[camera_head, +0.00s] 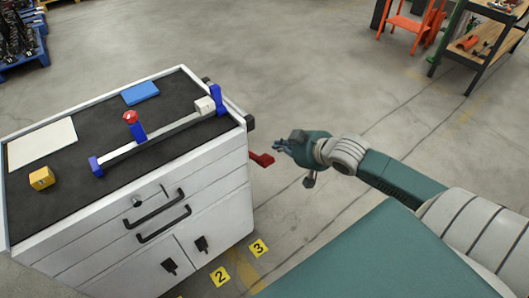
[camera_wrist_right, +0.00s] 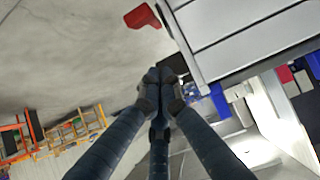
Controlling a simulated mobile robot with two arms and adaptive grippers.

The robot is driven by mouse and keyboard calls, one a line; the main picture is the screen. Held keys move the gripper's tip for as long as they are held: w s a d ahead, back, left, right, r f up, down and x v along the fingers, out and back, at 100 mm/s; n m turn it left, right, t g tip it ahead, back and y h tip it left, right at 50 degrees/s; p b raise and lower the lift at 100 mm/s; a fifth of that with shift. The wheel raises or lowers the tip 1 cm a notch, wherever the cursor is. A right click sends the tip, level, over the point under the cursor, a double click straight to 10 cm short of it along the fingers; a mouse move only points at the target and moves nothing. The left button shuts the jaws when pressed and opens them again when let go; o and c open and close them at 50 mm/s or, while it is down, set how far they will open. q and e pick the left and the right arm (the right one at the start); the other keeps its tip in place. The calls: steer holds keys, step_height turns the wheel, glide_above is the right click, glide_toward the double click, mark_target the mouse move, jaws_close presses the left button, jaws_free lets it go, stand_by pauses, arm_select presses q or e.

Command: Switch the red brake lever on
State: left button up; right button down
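The red brake lever (camera_head: 262,160) sticks out from the right side of the white tool cabinet, below its top edge. It also shows in the wrist view (camera_wrist_right: 143,17), near the top edge. My right gripper (camera_head: 284,147) is just to the right of the lever in the head view, apart from it. In the wrist view its dark fingers (camera_wrist_right: 161,86) come together at the tips with nothing between them, and the lever is beyond them. My left gripper is in neither view.
The cabinet top (camera_head: 75,195) carries a blue and grey rail with a red knob (camera_head: 130,117), a yellow block (camera_head: 42,178) and a blue block (camera_head: 140,93). Yellow floor markers (camera_head: 259,248) lie by the cabinet. The floor around the gripper is clear.

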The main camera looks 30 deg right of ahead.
glide_above(267, 160)
steer(key=w, duration=0.2)
step_height(267, 160, down, 6)
steer(key=shift+w, duration=0.15)
steer(key=shift+s+f, duration=0.3)
steer(key=shift+f, duration=0.35)
steer(key=shift+s+f, duration=0.25)
steer(key=shift+f, duration=0.35)
steer(key=shift+s+f, duration=0.35)
steer(key=shift+f, duration=0.25)
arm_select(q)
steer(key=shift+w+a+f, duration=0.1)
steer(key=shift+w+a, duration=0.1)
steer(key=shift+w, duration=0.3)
arm_select(e)
steer(key=shift+s+f, duration=0.1)
